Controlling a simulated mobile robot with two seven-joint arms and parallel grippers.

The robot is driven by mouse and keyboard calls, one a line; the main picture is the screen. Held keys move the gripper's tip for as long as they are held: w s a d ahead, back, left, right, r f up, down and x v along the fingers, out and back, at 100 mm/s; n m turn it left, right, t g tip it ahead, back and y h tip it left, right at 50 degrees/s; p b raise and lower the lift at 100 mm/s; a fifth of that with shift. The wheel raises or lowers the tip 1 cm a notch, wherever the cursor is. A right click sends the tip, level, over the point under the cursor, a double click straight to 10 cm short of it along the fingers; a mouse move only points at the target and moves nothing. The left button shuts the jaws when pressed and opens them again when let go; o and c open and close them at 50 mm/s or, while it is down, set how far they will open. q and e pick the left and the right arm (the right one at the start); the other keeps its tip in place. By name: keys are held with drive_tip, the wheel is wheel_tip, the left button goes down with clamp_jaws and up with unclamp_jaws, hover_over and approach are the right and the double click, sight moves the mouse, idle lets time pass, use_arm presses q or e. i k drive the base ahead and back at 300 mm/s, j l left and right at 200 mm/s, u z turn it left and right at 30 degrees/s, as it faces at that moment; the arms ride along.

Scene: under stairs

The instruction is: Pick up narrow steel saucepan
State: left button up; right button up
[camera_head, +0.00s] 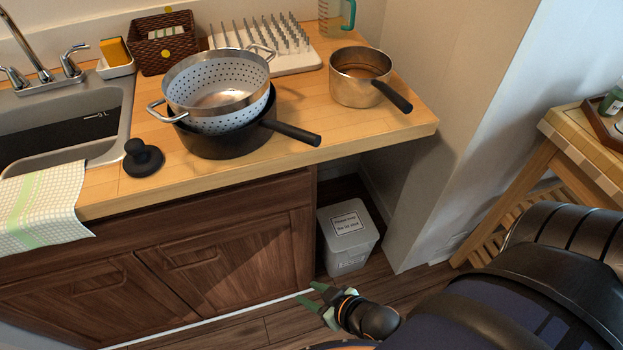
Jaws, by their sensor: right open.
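The narrow steel saucepan (348,88) stands upright near the right end of the wooden counter. Its black handle (392,96) points to the front right, towards the counter's edge. My right gripper (313,297) is low at the bottom of the view, in front of the cabinet and well below the counter top. It is open, with nothing between its green-tipped fingers, and is far from the saucepan. My left gripper does not show.
A steel colander (218,85) sits in a dark pan (225,140) left of the saucepan. A drying rack (270,45) and measuring jug (332,16) stand behind. A wall (435,90) rises right of the counter. A lidded bin (346,236) stands below.

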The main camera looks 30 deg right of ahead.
sight(360, 76)
drive_tip(key=z, duration=1.4)
